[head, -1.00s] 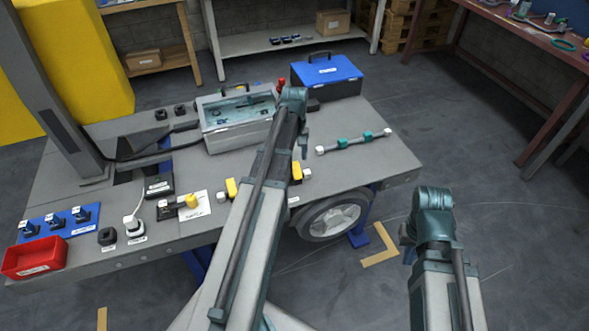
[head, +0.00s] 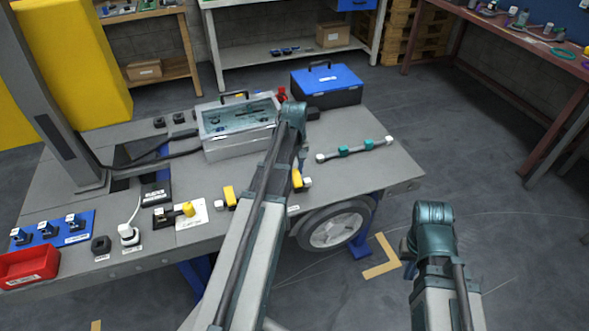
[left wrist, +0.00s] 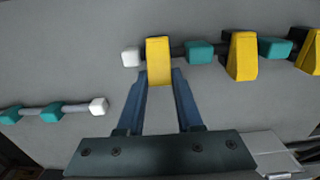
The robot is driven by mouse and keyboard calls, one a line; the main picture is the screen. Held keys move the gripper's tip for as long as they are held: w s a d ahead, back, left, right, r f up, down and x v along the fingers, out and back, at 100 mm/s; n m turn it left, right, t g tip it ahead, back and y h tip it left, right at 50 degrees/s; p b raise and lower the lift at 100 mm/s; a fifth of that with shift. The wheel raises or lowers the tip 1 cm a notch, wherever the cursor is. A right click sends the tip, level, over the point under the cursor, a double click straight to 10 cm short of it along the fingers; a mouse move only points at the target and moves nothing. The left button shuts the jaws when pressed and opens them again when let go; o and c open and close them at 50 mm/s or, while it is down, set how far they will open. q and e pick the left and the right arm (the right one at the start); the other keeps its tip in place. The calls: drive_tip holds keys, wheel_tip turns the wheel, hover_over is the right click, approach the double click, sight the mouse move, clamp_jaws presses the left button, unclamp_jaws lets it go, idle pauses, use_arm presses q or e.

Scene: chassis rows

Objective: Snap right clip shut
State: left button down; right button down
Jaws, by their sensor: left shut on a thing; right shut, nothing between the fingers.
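My left gripper (left wrist: 160,88) is shut on the right yellow clip (left wrist: 158,52), with its fingers on both sides of the clip's lower part. This clip sits on a dark bar beside a white end piece (left wrist: 131,57). In the head view the right clip (head: 297,180) shows just past my left forearm, which hides the bar's middle. Another yellow clip (head: 229,196) stands at the bar's left end; the middle clip (left wrist: 241,56) shows in the wrist view. I cannot tell whether the held clip's jaw is closed. My right arm is off the table's right side; its fingers are hidden.
A bar with teal blocks (head: 354,150) lies right of the clips. A clear-lidded case (head: 222,147) and a blue toolbox (head: 325,84) stand behind. A red bin (head: 28,267) and a white plug (head: 128,234) are at front left.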

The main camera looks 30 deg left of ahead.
use_arm(q)
drive_tip(key=shift+w+a+f+g+h+b, duration=0.3)
drive_tip(key=shift+w+a+f+h+b, duration=0.05)
drive_tip(key=shift+w+f+h+b, duration=0.05)
drive_tip(key=shift+w+a+f+g+h+b, duration=0.1)
drive_tip(key=shift+w+f+g+h+b, duration=0.1)
drive_tip(key=shift+g+h+b, duration=0.1)
drive_tip(key=shift+s+f+g+h+b, duration=0.1)
drive_tip(key=shift+f+g+h+b, duration=0.05)
drive_tip(key=shift+g+h+b, duration=0.25)
drive_tip(key=shift+s, duration=0.1)
drive_tip(key=c, duration=0.6)
unclamp_jaws()
drive_tip(key=shift+o, duration=0.2)
drive_tip(key=shift+r, duration=0.25)
